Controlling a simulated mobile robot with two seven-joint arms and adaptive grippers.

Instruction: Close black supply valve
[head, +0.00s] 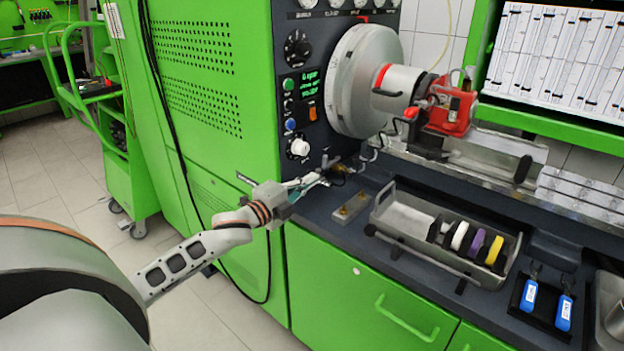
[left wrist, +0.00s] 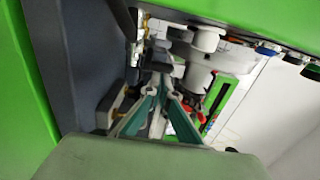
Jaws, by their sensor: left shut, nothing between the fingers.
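My left gripper (head: 322,178) reaches in from the left, low beside the green cabinet's dark panel. Its fingers are shut with nothing between them. The small valve fittings (head: 334,162), dark and brass-coloured, sit at the foot of the panel right at the fingertips. The black supply valve's handle is too small and partly hidden there to make out its angle. In the left wrist view the teal-lined fingers (left wrist: 154,92) come together at the tips, just short of dark and metal fittings (left wrist: 160,62). I cannot tell whether they touch. My right gripper is not in view.
A metal block with brass fittings (head: 350,208) lies on the dark bench, right of the gripper. A grey tray (head: 400,238) with coloured rings stands beyond it. The large round pump housing (head: 350,85) is above. A black cable (head: 180,150) hangs down the green cabinet.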

